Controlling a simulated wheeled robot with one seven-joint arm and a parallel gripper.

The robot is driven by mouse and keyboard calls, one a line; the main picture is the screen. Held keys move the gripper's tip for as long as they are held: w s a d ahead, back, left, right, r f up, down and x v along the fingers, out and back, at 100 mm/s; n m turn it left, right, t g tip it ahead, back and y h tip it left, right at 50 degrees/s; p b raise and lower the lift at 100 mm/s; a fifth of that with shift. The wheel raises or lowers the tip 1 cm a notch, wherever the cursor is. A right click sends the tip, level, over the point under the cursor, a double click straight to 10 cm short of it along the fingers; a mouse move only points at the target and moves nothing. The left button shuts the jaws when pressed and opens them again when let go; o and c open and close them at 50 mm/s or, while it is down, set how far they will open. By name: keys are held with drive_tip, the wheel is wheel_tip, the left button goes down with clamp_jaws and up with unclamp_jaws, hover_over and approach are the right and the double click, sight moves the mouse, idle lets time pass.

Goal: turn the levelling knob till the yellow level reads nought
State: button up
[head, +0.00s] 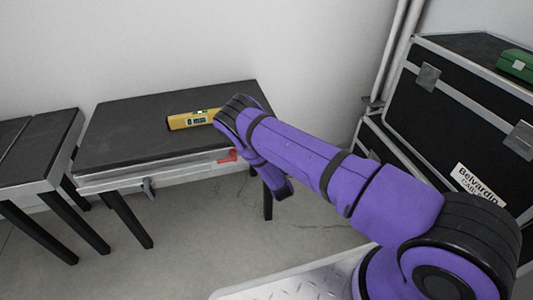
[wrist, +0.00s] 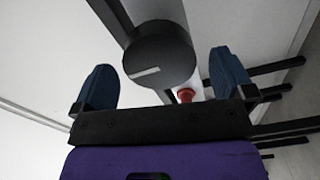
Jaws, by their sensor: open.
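The yellow level (head: 193,119) lies on the black table top (head: 140,125), near the table's right side. It has a small display, too small to read surely. In the wrist view a round black knob (wrist: 160,55) with a pale line mark on its face sits under the table edge. My gripper (wrist: 162,62) is open, with one dark blue finger on each side of the knob. Gaps show between the fingers and the knob.
A red part (head: 235,155) sits on the table's front edge and shows beside the right finger in the wrist view (wrist: 186,95). A grey clamp-like part (head: 148,187) is on the front edge at left. Another table (head: 35,150) stands at left; black cases (head: 455,110) stand at right.

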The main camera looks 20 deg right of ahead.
drive_tip(key=s, duration=0.7)
idle(0.3)
